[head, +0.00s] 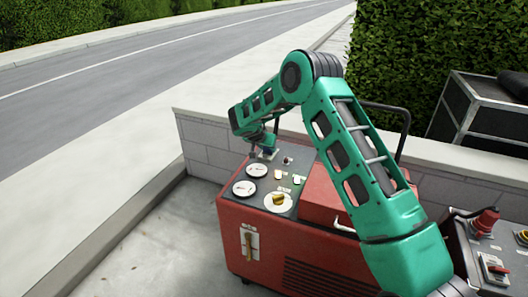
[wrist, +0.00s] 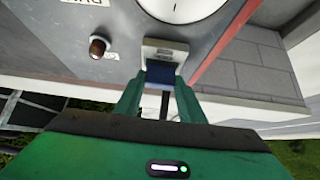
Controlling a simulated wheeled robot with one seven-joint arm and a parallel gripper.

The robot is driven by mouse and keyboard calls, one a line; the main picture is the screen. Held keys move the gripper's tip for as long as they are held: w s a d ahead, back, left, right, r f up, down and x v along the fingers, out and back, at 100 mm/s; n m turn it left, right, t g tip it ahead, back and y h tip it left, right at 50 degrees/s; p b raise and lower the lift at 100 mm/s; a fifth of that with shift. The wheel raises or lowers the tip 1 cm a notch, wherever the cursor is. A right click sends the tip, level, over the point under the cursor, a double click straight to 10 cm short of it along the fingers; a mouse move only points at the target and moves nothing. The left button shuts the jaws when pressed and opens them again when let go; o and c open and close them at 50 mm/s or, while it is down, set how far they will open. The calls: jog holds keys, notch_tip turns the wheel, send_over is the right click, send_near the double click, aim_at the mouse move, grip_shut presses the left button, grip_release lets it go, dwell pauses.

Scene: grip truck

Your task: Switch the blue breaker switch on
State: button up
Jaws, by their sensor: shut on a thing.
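The blue breaker switch (wrist: 161,76) sits in a pale housing (wrist: 165,47) on the dark panel of the red machine. In the wrist view it is between the fingers of my gripper (wrist: 160,100), which is shut on it. In the head view my gripper (head: 263,150) reaches down to the far end of the panel, and the blue switch (head: 268,153) shows as a small dark blue patch, mostly hidden by the gripper. I cannot tell the switch's position clearly.
The panel also bears white dials (head: 244,188), a yellow knob (head: 278,199) and small white switches. A grey block wall (head: 205,145) runs behind the machine (head: 240,225). At the lower right is another control box with a red button (head: 486,219) and a red switch (head: 495,268).

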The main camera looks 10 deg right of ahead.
jog(key=w+g+y, duration=0.1)
jog(key=g, duration=0.1)
jog(key=w+d+g+y, duration=0.1)
jog(key=g+y, duration=0.1)
jog(key=shift+w+r, duration=0.2)
jog(key=shift+w, duration=0.05)
jog(key=shift+w+g+y, duration=0.1)
jog(key=shift+g+y, duration=0.2)
jog(key=shift+g, duration=0.1)
jog(key=o, duration=1.1)
jog(key=shift+c, duration=0.2)
jog(key=shift+d+f, duration=0.1)
notch_tip(320, 180, up, 11)
jog(key=s+a, duration=0.1)
jog(key=shift+s+f, duration=0.2)
jog(key=shift+s, duration=0.15)
jog(key=shift+a, duration=0.1)
